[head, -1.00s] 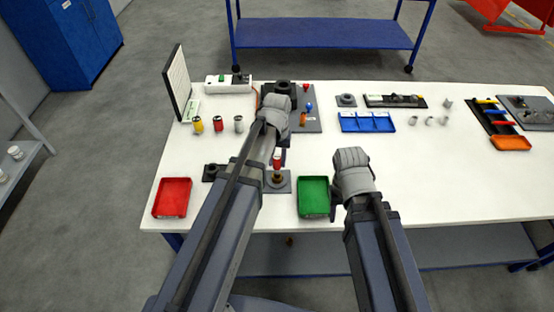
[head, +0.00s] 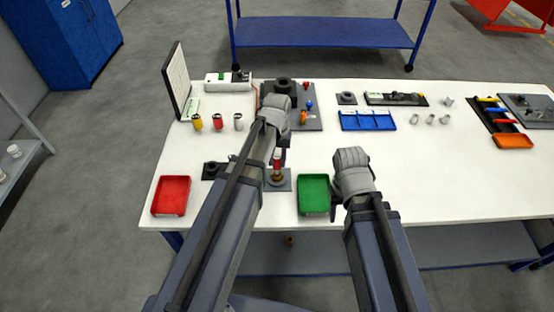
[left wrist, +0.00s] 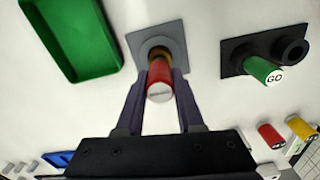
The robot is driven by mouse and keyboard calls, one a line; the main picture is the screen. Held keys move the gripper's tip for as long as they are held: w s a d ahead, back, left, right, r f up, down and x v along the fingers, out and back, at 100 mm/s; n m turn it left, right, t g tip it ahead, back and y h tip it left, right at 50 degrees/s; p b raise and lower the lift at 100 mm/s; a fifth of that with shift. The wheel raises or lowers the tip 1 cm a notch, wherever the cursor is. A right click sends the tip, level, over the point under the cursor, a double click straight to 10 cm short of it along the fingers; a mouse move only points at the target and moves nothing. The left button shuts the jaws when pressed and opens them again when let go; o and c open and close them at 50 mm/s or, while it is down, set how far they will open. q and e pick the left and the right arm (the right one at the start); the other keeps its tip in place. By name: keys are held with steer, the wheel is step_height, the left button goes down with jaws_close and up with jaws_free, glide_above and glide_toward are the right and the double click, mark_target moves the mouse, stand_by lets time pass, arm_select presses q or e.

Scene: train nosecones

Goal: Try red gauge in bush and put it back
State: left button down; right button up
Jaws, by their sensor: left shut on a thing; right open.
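My left gripper (left wrist: 160,95) is shut on the red gauge (left wrist: 160,80), a short red cylinder with a pale end. It holds the gauge over the brass bush (left wrist: 158,52) on its grey square plate (left wrist: 174,35). In the head view the red gauge (head: 277,154) is in line above the bush (head: 277,176). I cannot tell whether its lower end is inside the bore. The black gauge holder (left wrist: 236,55) stands beside the plate, with a green "GO" gauge (left wrist: 260,70) and an open round socket (left wrist: 291,52). My right gripper (head: 335,206) is open and empty beside the green tray.
The green tray (head: 314,212) is right of the bush plate, and the red tray (head: 170,211) is at the left table edge. Yellow (head: 197,122), red (head: 218,122) and grey (head: 238,122) cylinders stand behind. The front right of the table is clear.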

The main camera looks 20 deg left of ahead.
mark_target(277, 166)
arm_select(q)
steer(key=shift+f+b, duration=1.65)
steer(key=shift+f, duration=0.05)
stand_by(3.7)
steer(key=shift+r, duration=0.15)
stand_by(0.9)
steer(key=shift+r+p, duration=3.65)
steer(key=shift+p, duration=0.1)
